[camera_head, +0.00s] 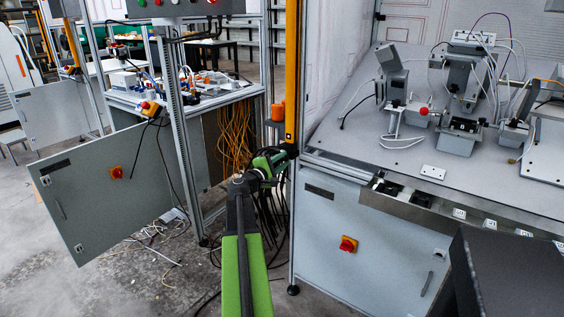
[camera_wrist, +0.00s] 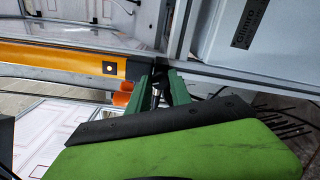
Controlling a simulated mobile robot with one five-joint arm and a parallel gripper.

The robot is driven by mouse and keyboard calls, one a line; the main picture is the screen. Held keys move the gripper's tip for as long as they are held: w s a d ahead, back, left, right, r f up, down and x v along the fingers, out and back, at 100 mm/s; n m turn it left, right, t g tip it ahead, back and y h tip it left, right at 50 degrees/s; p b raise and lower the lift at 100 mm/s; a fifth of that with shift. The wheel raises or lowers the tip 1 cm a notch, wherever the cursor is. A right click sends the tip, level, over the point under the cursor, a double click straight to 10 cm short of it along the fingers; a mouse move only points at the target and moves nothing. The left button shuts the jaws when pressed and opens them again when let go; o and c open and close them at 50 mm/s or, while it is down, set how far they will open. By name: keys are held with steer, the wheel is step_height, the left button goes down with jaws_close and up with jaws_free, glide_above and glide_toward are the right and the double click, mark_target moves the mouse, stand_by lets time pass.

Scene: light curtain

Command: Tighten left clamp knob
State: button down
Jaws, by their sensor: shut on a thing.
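The yellow light curtain bar (camera_head: 291,75) stands upright at the left front corner of the grey workstation. In the wrist view the bar (camera_wrist: 60,62) lies across the left side, its dark end near my fingers. My gripper (camera_head: 284,155) is at the foot of the bar, at the end of my green arm. In the wrist view my two green fingers (camera_wrist: 160,90) are closed around a small dark and metallic part, the left clamp knob (camera_wrist: 157,97), just beside the bar's end. The knob is mostly hidden by the fingers, and in the head view it cannot be made out.
The workstation table (camera_head: 345,150) with grey fixtures and cables is to the right. Its cabinet front (camera_head: 325,225) has a red and yellow switch (camera_head: 348,244). An open cabinet door (camera_head: 95,190) and hanging orange cables (camera_head: 235,135) are to the left. Loose cables lie on the floor.

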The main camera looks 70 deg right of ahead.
steer(key=shift+a+f+m, duration=0.1)
steer(key=shift+m, duration=1.5)
steer(key=c, duration=1.2)
jaws_free()
steer(key=v, duration=1.7)
steer(key=shift+a, duration=0.2)
steer(key=shift+w, duration=0.1)
